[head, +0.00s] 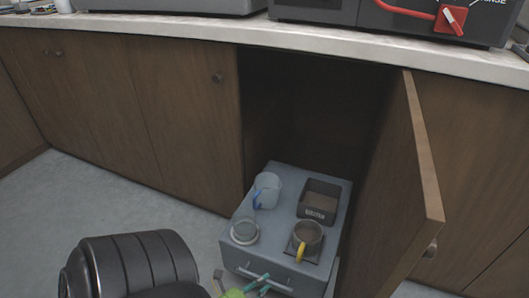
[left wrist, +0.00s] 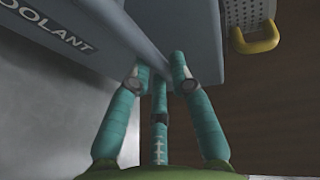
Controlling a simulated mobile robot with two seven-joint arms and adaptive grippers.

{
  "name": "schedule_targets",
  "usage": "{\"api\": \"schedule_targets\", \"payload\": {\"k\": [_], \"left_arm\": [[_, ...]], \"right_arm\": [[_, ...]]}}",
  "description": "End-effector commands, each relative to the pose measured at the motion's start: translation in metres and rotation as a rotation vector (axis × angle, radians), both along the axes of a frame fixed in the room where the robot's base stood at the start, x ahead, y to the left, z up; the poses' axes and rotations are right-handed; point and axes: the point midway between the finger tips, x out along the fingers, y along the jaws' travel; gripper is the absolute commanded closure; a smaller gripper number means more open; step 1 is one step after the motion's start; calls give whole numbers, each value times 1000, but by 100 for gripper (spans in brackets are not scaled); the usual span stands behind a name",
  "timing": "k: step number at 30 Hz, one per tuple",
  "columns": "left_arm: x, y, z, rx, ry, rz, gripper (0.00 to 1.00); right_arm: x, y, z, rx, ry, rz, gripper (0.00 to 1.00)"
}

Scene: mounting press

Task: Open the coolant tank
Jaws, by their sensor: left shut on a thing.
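The coolant tank (head: 279,187) is a blue-grey box low in the open cabinet, its front part out past the cabinet opening. A pale bar handle (head: 277,286) crosses its front face. My left gripper (head: 258,284), with teal fingers, is at this handle and shut on it; the fingers partly hide the handle. In the left wrist view, the fingers of my left gripper (left wrist: 160,72) close in against the tank's edge. The tank's side with the "COOLANT" lettering (left wrist: 60,30) shows at the upper left there. My right gripper is not in view.
On the tank top are a white cup with a blue handle (head: 267,187), a round cap (head: 245,231), a dark open box (head: 320,200) and a round strainer with a yellow handle (head: 308,236). The cabinet door (head: 405,180) stands open at right. Floor (head: 120,195) is clear at left.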

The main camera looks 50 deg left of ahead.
Motion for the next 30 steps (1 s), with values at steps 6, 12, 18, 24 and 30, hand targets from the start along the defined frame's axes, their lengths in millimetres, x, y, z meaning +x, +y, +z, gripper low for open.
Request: {"api": "schedule_targets", "payload": {"k": [6, 12, 18, 24, 30], "left_arm": [[-1, 0, 0, -1, 0, 0, 100], [-1, 0, 0, -1, 0, 0, 63], [-1, 0, 0, -1, 0, 0, 54], [-3, -1, 0, -1, 1, 0, 54], [-31, -3, 4, -2, 4, 2, 54]], "right_arm": [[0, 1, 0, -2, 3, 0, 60], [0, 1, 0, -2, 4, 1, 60], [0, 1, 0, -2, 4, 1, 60], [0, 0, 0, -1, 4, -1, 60], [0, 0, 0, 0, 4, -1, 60]]}}
